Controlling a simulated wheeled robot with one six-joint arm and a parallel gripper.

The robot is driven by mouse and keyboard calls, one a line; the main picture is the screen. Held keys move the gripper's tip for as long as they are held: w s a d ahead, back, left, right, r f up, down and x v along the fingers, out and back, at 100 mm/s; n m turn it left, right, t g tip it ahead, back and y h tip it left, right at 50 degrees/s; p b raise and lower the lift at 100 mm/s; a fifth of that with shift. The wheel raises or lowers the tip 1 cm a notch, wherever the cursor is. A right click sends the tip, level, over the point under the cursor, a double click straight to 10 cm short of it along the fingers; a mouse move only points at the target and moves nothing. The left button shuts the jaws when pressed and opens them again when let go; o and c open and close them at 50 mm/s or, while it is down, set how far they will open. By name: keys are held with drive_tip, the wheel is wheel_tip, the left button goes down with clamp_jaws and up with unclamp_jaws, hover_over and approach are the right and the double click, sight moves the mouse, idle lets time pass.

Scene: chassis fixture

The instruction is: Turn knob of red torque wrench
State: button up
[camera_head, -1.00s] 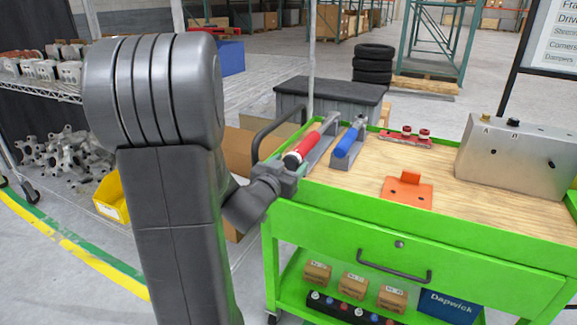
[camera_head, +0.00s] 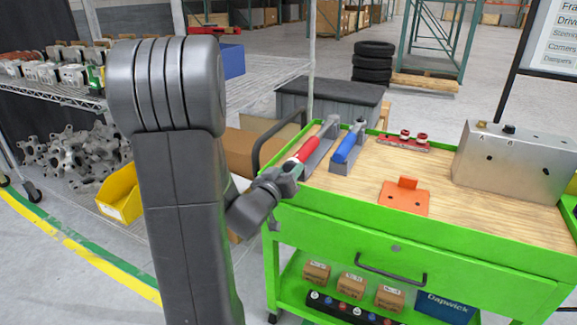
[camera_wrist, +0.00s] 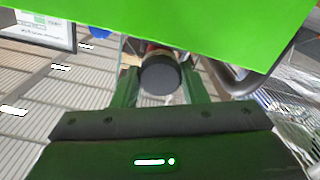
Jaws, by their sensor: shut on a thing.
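The red torque wrench (camera_head: 307,149) lies in a grey holder at the left end of the green cart's wooden top, its handle end toward me. My gripper (camera_head: 290,173) is at that near end, at the cart's left front edge. In the wrist view, the wrench's dark round knob (camera_wrist: 160,76) sits between the two fingers of my gripper (camera_wrist: 163,88), which is shut on it. The wrench's shaft is mostly hidden behind the knob in that view.
A blue wrench (camera_head: 346,147) lies in a holder just right of the red one. An orange bracket (camera_head: 404,198), a red fixture (camera_head: 404,141) and a metal box (camera_head: 512,162) are on the cart top (camera_head: 340,184). The cart's black handle (camera_head: 265,148) is close by.

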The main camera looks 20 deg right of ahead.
drive_tip(key=o, duration=1)
drive_tip(key=shift+c, duration=0.2)
drive_tip(key=shift+a, duration=0.1)
drive_tip(key=v, duration=1.3)
drive_tip(key=shift+s+a+p, duration=0.15)
drive_tip(key=shift+s+p, duration=0.15)
drive_tip(key=shift+p, duration=0.15)
drive_tip(key=b+x, duration=0.1)
drive_tip(key=x, duration=1.2)
drive_tip(key=shift+w+d, duration=0.25)
